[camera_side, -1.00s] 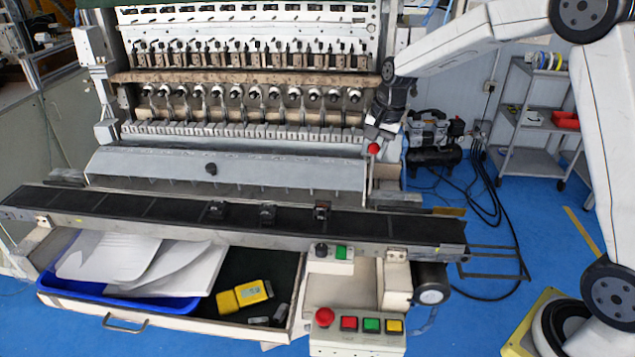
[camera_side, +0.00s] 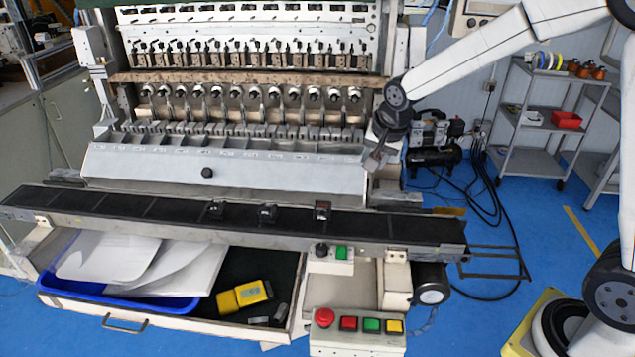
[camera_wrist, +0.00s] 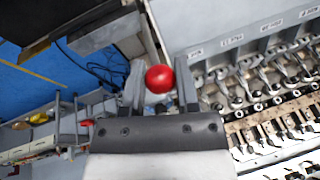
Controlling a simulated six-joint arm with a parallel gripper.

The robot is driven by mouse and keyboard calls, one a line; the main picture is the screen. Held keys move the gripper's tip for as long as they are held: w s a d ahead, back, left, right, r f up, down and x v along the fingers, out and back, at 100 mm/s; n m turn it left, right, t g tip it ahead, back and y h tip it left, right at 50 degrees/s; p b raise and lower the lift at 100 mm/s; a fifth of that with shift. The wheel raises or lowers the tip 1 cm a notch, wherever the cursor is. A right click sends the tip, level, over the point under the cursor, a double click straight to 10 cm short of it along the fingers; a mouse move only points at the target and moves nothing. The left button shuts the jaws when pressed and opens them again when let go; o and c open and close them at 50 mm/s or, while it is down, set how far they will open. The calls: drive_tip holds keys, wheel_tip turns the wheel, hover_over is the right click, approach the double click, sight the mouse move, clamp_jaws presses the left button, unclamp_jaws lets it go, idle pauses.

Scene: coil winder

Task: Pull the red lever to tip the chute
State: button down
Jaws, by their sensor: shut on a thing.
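The red lever's round knob (camera_wrist: 159,79) shows between the two fingers of my gripper (camera_wrist: 160,88) in the wrist view. My gripper is shut on it. In the side view my gripper (camera_side: 374,160) is at the right end of the chute and hides the knob. The chute (camera_side: 250,178) is a long pale grey trough with a black round knob (camera_side: 207,172) on its front face. It leans forward toward the conveyor, and its labelled upper strip shows. The lever's shaft is mostly hidden.
A black conveyor (camera_side: 130,209) runs in front of the chute with several small dark parts on it. The winding machine (camera_side: 250,80) stands behind. A button panel (camera_side: 357,343) is at the front. Blue floor and a grey trolley (camera_side: 530,130) are to the right.

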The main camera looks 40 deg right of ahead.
drive_tip(key=shift+s+a+f, duration=0.2)
drive_tip(key=shift+s+a, duration=0.4)
drive_tip(key=shift+s+a+f, duration=0.15)
drive_tip(key=shift+s+a, duration=0.4)
drive_tip(key=shift+c, duration=1.8)
unclamp_jaws()
drive_tip(key=shift+r, duration=0.15)
drive_tip(key=v, duration=0.7)
drive_tip(key=shift+r, duration=0.25)
drive_tip(key=shift+s+f, duration=0.15)
drive_tip(key=shift+s, duration=0.05)
